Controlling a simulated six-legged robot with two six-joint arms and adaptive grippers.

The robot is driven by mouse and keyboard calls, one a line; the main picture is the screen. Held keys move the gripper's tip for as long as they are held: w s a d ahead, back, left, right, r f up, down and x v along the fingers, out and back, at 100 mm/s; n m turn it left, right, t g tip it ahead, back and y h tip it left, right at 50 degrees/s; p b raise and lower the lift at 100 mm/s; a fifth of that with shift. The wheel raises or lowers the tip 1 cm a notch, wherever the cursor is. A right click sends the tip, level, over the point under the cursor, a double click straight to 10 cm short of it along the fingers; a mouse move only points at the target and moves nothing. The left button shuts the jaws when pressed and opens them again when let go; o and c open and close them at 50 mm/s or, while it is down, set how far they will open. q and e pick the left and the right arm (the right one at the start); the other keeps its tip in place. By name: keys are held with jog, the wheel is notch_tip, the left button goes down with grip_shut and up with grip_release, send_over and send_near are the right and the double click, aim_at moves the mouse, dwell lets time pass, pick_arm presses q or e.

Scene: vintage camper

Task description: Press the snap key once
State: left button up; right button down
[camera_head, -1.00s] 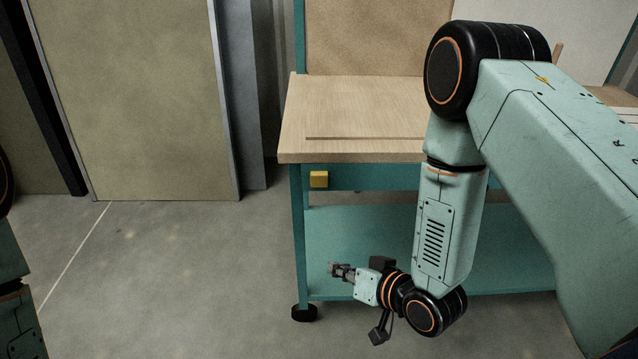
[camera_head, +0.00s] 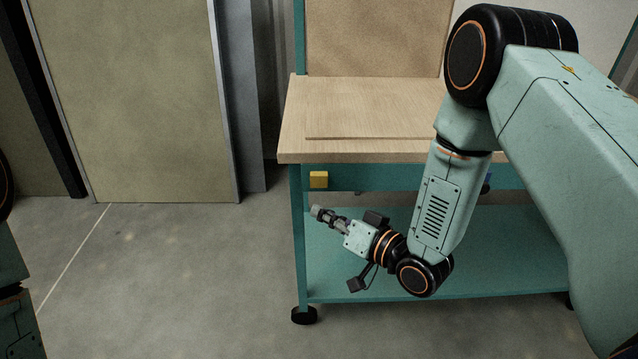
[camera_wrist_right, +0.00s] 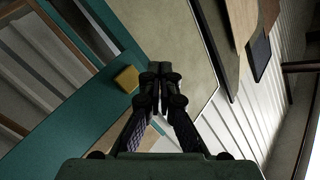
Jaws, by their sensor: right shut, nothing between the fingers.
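A small yellow block-like key (camera_head: 319,179) sits on the teal front rail of the workbench, near its left end, under the wooden top. It also shows in the right wrist view (camera_wrist_right: 127,79), left of the fingertips. My right gripper (camera_head: 316,211) is shut and empty, a little below the yellow key and apart from it. In the right wrist view its closed fingers (camera_wrist_right: 160,68) point up the picture, beside the key. The left gripper is out of view; only part of my left arm shows at the left edge.
The workbench has a wooden top (camera_head: 350,110), a teal lower shelf (camera_head: 500,260) and a black caster (camera_head: 304,315) at its left leg. A tall beige panel (camera_head: 140,100) stands at the back left. The floor left of the bench is clear.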

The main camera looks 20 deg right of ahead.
aim_at(313, 183)
jog(key=w+d+b, duration=0.1)
jog(key=w, duration=0.5)
jog(key=shift+d, duration=0.4)
jog(key=shift+w, duration=0.2)
dwell(1.0)
jog(key=shift+w+d, duration=0.1)
jog(key=shift+w, duration=0.15)
jog(key=shift+w+d+b, duration=0.15)
jog(key=shift+w+b, duration=0.2)
jog(key=shift+w, duration=0.2)
dwell(1.0)
jog(key=shift+s, duration=0.1)
jog(key=shift+s+a+p, duration=0.25)
jog(key=shift+s+p, duration=0.2)
jog(key=shift+s, duration=0.4)
